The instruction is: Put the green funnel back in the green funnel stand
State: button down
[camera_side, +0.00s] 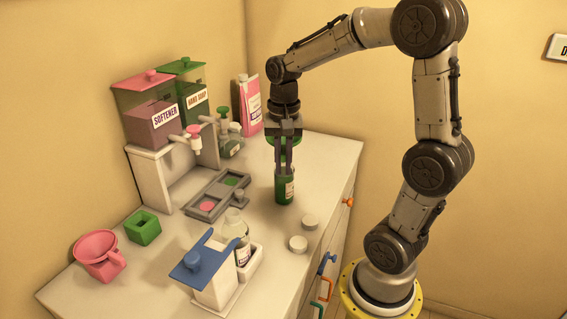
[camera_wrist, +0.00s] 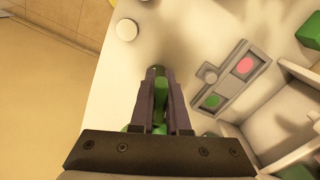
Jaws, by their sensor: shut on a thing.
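My gripper (camera_side: 284,168) points down, its fingers shut on a green piece (camera_wrist: 160,90) that I take to be part of the green funnel. A green rim (camera_side: 270,138) shows around the fingers in the side view; most of the funnel is hidden by my gripper. A dark green bottle (camera_side: 285,187) with a pale label stands upright just below the fingers; I cannot tell whether the funnel touches it. The green funnel stand (camera_side: 143,227), a square green block with an empty opening, is at the left; it also shows in the wrist view (camera_wrist: 309,32).
A pink funnel (camera_side: 97,246) sits in its pink stand at front left. A grey tray (camera_side: 206,205) lies between the bottle and the green stand. The dispensers' white stand (camera_side: 175,178) is behind. A blue-topped holder (camera_side: 205,262) and two white caps (camera_side: 298,244) are in front.

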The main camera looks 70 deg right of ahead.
jog(key=r, duration=0.8)
jog(key=shift+w+a+r, duration=0.15)
jog(key=shift+a, duration=0.05)
jog(key=w+a+f+n, duration=0.2)
jog(key=w+a+n, duration=0.25)
jog(key=a, duration=0.35)
jog(key=w+a+f+n, duration=0.1)
jog(key=w+a+n, duration=0.2)
jog(key=w+a, duration=0.35)
jog(key=w+a+f, duration=0.3)
jog(key=w+a, duration=0.1)
jog(key=w, duration=0.1)
jog(key=w+a+f+n+g, duration=0.1)
jog(key=w+a+f, duration=0.2)
jog(key=w, duration=0.3)
jog(key=shift+a, duration=0.75)
jog(key=shift+n, duration=0.25)
jog(key=shift+f, duration=5.2)
